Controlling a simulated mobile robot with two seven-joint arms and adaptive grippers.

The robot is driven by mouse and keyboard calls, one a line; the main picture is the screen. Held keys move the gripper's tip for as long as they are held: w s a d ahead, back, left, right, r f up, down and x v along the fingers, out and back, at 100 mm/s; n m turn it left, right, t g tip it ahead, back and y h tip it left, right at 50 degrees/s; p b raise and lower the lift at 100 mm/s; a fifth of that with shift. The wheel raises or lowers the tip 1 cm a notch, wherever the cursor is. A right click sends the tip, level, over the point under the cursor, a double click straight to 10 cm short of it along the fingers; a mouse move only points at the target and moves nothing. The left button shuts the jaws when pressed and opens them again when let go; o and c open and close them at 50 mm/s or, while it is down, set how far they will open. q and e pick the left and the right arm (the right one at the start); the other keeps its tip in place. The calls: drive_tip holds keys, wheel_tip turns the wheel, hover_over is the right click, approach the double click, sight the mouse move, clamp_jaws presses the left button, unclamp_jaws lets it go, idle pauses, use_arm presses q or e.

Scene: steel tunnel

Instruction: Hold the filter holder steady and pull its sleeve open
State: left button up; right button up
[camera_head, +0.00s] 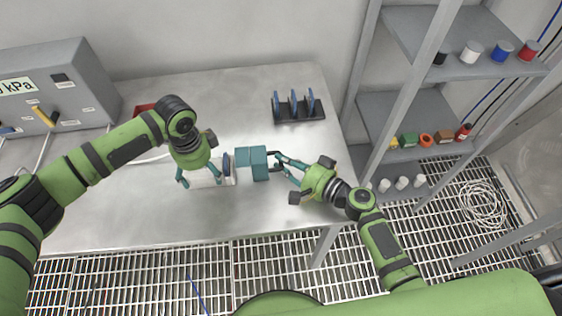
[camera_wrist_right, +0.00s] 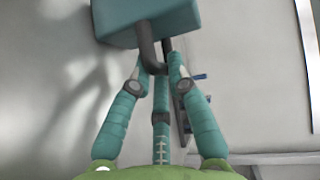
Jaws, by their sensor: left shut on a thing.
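The filter holder lies on the steel table. It has a white body (camera_head: 228,179), a dark blue ring (camera_head: 226,163) and a teal block-shaped sleeve (camera_head: 260,163) at its right end. My left gripper (camera_head: 202,180) reaches down over the white body and is shut on it; its fingers hide part of the body. My right gripper (camera_head: 277,160) is at the dark handle on the sleeve's right side. In the right wrist view the fingers of the right gripper (camera_wrist_right: 158,62) flank the dark handle (camera_wrist_right: 148,50) below the teal sleeve (camera_wrist_right: 145,20). Whether they grip it is unclear.
A dark rack (camera_head: 299,111) with blue upright discs stands behind on the table. A grey kPa box (camera_head: 55,85) and a red tray (camera_head: 145,108) are at the left. A shelf unit (camera_head: 420,115) with spools and small blocks stands right. The table front is clear.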

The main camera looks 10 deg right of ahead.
use_arm(q)
drive_tip(key=shift+a+f, duration=0.1)
drive_tip(key=shift+a, duration=0.05)
use_arm(e)
drive_tip(key=o, duration=0.4)
drive_tip(key=shift+a, duration=0.1)
drive_tip(key=shift+o, duration=0.2)
drive_tip(key=v, duration=1.2)
use_arm(q)
drive_tip(key=o, duration=1.2)
use_arm(e)
drive_tip(key=shift+f, duration=0.1)
